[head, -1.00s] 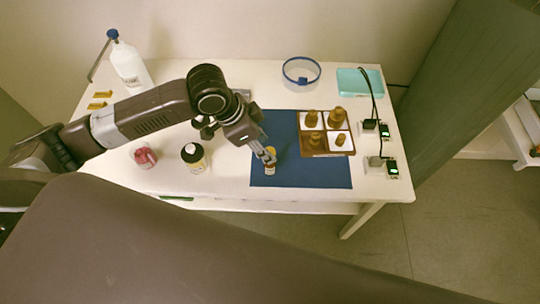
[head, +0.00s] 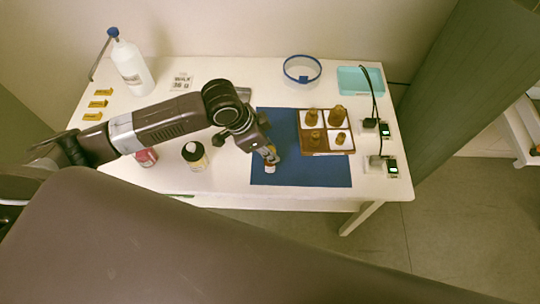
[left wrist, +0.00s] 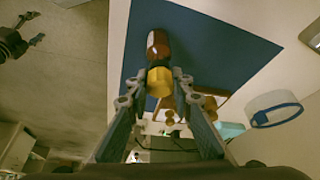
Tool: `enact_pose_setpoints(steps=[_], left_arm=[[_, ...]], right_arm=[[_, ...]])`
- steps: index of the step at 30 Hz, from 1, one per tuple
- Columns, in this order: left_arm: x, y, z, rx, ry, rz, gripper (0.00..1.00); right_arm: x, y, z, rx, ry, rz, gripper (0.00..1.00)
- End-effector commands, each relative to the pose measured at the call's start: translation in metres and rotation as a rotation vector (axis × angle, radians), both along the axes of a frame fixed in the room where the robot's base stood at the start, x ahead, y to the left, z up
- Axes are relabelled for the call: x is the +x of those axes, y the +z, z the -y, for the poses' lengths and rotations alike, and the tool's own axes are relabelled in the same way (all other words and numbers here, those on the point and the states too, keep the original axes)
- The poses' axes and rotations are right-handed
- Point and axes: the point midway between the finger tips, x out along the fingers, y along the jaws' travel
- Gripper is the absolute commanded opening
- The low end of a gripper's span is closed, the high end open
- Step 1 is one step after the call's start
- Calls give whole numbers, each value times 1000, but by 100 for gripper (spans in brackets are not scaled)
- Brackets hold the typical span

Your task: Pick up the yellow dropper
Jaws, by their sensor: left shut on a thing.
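The yellow dropper (left wrist: 159,82) shows in the left wrist view between my left fingertips (left wrist: 157,85), which are shut on it. Just beyond it is a small brown bottle with a white label (left wrist: 157,42). I cannot tell whether the dropper still sits in the bottle's neck. In the head view my left gripper (head: 270,154) reaches down over the left part of the blue mat (head: 310,178), with the small bottle (head: 270,168) directly below its fingertips. The gripper largely hides the dropper there.
A wooden tray (head: 328,152) with several brown bottles stands on the mat's right side. Dark-capped bottle (head: 194,156) and red jar (head: 146,157) stand left. Behind are a wash bottle (head: 131,68), blue-rimmed dish (head: 302,69) and teal tray (head: 358,80). Cabled devices (head: 376,164) line the right edge.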

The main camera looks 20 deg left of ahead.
Motion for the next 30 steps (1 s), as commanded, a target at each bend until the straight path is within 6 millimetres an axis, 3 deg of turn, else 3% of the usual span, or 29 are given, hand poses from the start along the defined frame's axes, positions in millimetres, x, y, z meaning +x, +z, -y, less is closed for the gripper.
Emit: enact_pose_setpoints(steps=[8, 14, 20, 30], left_arm=[[1, 5, 0, -1, 0, 1, 15], [1, 28, 0, 0, -1, 5, 15], [2, 69, 0, -1, -1, 8, 15], [2, 156, 1, -2, -1, 7, 15]], right_arm=[[-1, -1, 0, 0, 0, -1, 63], [0, -2, 0, 0, -1, 0, 63], [2, -5, 0, 1, -1, 2, 63], [3, -8, -2, 3, -2, 4, 63]])
